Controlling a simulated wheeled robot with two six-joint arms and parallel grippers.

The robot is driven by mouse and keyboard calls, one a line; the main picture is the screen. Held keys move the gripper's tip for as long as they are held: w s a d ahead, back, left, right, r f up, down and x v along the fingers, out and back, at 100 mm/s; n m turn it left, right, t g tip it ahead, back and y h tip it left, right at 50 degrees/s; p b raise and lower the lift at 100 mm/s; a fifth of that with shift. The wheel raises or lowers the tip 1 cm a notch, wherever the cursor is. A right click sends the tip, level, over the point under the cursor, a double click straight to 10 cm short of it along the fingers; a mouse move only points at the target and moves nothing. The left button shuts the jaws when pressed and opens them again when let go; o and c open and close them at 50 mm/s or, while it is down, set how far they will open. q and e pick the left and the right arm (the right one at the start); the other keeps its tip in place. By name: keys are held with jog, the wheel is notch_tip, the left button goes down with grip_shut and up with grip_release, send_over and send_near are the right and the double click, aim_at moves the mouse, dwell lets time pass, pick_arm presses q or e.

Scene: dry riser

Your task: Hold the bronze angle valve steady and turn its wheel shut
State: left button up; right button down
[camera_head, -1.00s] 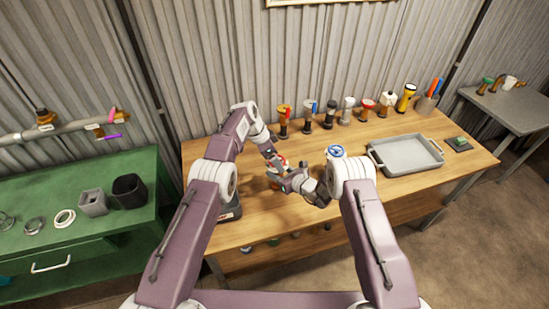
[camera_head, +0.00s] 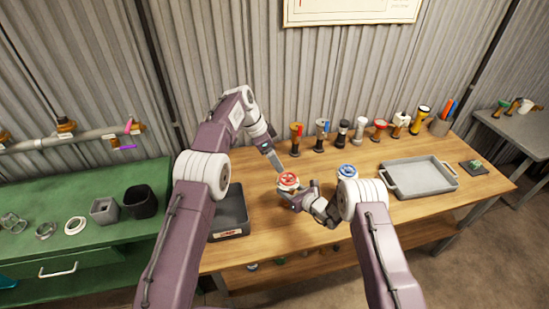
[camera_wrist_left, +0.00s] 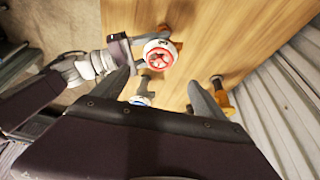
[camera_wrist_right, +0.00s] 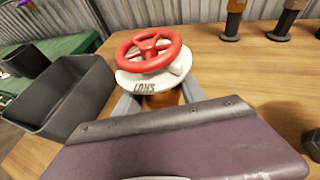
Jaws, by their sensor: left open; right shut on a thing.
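The bronze angle valve stands upright on the wooden bench, its red wheel (camera_head: 288,180) on top. In the right wrist view, the red wheel (camera_wrist_right: 148,50) sits above a white collar with dark lettering and an orange-brown body (camera_wrist_right: 162,99). My right gripper (camera_head: 300,195) is shut on the body below the collar, mostly hidden by the collar. My left gripper (camera_head: 277,162) is open and empty, just behind and above the wheel, apart from it. In the left wrist view, the wheel (camera_wrist_left: 158,57) lies beyond the spread fingers.
A dark open bin (camera_head: 230,212) is left of the valve. A blue-wheeled valve (camera_head: 347,172) stands to the right, near my right arm. A grey tray (camera_head: 388,191) lies farther right. Several valves and torches line the bench's back. A green cabinet (camera_head: 72,190) is at left.

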pick_arm(q)
jog(key=shift+c, duration=0.8)
jog(key=s+d+n+g+h, duration=0.3)
jog(key=s+d+n+h, duration=0.25)
jog(key=d+n, duration=0.2)
jog(key=n+t+h, duration=0.3)
jog(key=n+t, duration=1.1)
jog(key=n, duration=1.9)
send_near(289, 177)
jog(key=x, duration=1)
jog(key=shift+a+f, duration=0.1)
